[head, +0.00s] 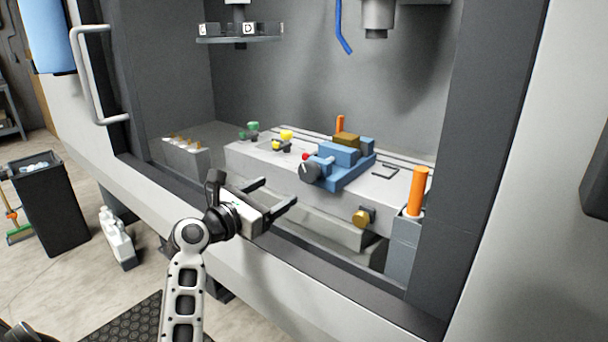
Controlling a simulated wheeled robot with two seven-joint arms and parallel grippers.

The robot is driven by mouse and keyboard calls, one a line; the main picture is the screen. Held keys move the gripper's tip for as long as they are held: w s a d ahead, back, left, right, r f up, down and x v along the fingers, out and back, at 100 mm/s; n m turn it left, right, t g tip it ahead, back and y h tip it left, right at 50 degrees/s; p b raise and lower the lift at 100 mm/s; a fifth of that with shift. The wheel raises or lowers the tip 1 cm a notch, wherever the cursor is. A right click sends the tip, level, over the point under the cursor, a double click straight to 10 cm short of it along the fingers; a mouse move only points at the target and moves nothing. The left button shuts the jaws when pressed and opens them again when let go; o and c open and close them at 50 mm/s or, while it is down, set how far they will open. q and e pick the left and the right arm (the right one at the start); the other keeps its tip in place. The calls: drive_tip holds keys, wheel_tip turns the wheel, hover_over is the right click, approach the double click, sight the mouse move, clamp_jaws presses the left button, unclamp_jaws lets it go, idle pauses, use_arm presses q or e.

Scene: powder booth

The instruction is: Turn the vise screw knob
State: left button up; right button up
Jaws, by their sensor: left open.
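The blue vise (343,165) sits on the grey machine table inside the booth, with a brownish block (347,140) at its back. Its dark round screw knob (309,172) is at the vise's front left end, facing me. My left gripper (276,193) is in front of the table's front edge, to the left of the knob and a little lower in the picture. Its two fingers are apart, with nothing between them, and it is not touching the knob. My right gripper is not in view.
The grey table (258,160) also carries small green, yellow and red knobbed parts. An orange cylinder (418,191) stands on a grey post at right. A brass knob (362,217) is on the table's front. The booth's front sill (310,262) runs below my gripper.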

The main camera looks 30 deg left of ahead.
sight(306, 174)
use_arm(q)
drive_tip(key=w, duration=0.7)
drive_tip(key=w+d, duration=0.1)
drive_tip(key=w, duration=0.3)
drive_tip(key=c, duration=1)
